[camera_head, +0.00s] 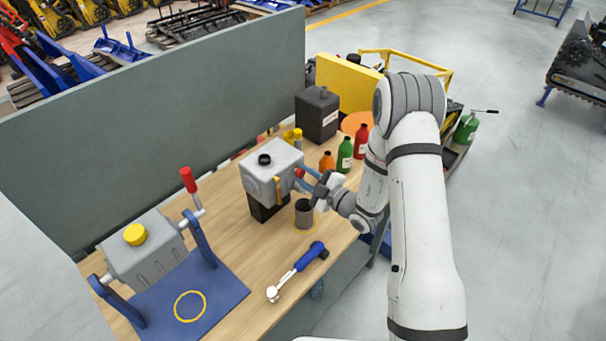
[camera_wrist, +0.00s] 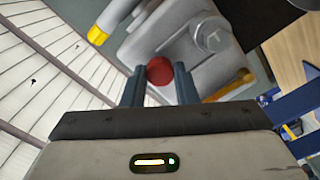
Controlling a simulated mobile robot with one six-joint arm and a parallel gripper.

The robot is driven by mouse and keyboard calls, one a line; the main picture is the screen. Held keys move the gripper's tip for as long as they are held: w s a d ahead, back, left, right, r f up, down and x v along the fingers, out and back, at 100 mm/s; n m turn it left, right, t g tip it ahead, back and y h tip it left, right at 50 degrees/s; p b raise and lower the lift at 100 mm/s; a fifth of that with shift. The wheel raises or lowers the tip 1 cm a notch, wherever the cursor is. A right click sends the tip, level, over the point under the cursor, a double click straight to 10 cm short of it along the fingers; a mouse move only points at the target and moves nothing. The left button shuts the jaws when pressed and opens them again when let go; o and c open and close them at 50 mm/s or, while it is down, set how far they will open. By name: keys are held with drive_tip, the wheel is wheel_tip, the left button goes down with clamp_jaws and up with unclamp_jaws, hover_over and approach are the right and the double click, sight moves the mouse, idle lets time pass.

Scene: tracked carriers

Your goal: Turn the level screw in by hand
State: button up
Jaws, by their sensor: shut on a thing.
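The level screw (camera_wrist: 160,71) has a round red head and sits at the side of a grey gearbox-like housing (camera_wrist: 190,40). In the wrist view my gripper (camera_wrist: 160,84) has its two fingers on either side of the red head, shut on it. In the head view the grey housing (camera_head: 271,168) stands on a black block on the bench, and my gripper (camera_head: 310,178) reaches its right side from the right. A bit of red (camera_head: 299,172) shows at the fingertips there. The screw's shaft is hidden.
A dark grey cup (camera_head: 304,214) stands just below my gripper. Red, green and orange bottles (camera_head: 345,155) stand behind it. A blue-handled ratchet (camera_head: 298,271) lies in front. A grey unit on a blue stand (camera_head: 146,250) is at left. A grey panel (camera_head: 160,115) backs the bench.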

drive_tip(key=m, duration=0.3)
drive_tip(key=shift+f+m, duration=0.1)
drive_tip(key=shift+m, duration=0.3)
drive_tip(key=o, duration=0.8)
